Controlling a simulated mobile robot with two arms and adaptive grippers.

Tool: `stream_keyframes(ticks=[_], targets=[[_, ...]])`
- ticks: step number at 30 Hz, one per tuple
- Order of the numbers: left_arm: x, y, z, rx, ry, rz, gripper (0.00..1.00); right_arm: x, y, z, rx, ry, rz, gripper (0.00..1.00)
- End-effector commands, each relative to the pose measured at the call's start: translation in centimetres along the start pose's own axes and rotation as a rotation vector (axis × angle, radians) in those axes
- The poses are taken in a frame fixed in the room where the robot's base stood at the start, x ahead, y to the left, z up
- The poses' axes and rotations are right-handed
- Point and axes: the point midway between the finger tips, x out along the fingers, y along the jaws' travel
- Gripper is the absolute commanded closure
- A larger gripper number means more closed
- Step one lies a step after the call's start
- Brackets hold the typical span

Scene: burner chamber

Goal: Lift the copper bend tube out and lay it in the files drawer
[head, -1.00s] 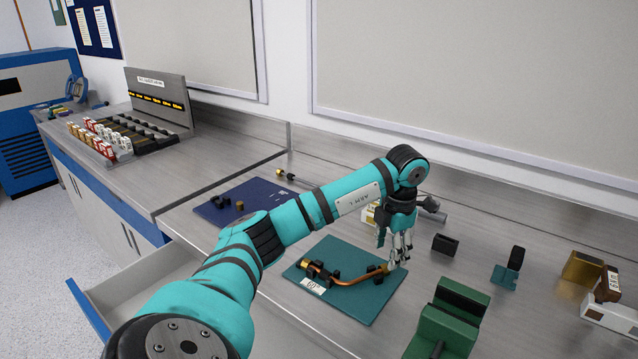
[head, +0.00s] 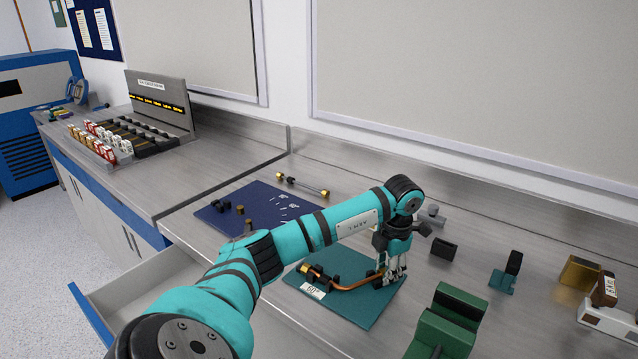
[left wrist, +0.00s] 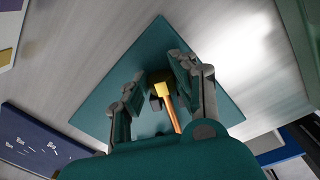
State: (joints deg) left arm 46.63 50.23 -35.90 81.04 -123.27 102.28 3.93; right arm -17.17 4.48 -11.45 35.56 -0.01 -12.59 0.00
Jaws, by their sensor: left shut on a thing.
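The copper bend tube (head: 350,287) lies along a teal mat (head: 378,312), its left end at black supports beside a "60°" label. My left gripper (head: 388,279) points down, shut on the tube's right end; its fingers hide part of that end. In the left wrist view, the tube (left wrist: 169,106) with its brass-coloured end shows between the fingers of the left gripper (left wrist: 158,92), over the teal mat. An open, empty-looking drawer (head: 150,279) juts from the bench front at lower left; my arm covers part of it. My right gripper is not in view.
A green block fixture (head: 447,322) stands right of the mat. A dark blue mat (head: 215,222) with small fittings lies behind my arm, with a brass-ended rod (head: 302,187) beyond. Small blocks (head: 444,248) stand on the right. A rack (head: 160,108) stands at back left.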

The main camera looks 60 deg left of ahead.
Motion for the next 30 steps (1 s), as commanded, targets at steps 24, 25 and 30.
stream_keyframes(ticks=[24,25,30], targets=[[-2.5,0.2,0.1,0.001,-0.004,0.002,1.00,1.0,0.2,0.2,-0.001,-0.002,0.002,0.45],[-3.0,0.3,0.1,0.001,-0.006,0.003,1.00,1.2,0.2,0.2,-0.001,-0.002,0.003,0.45],[-3.5,-0.5,-2.7,0.003,0.002,0.005,1.00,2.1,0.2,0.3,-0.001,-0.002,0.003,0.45]])
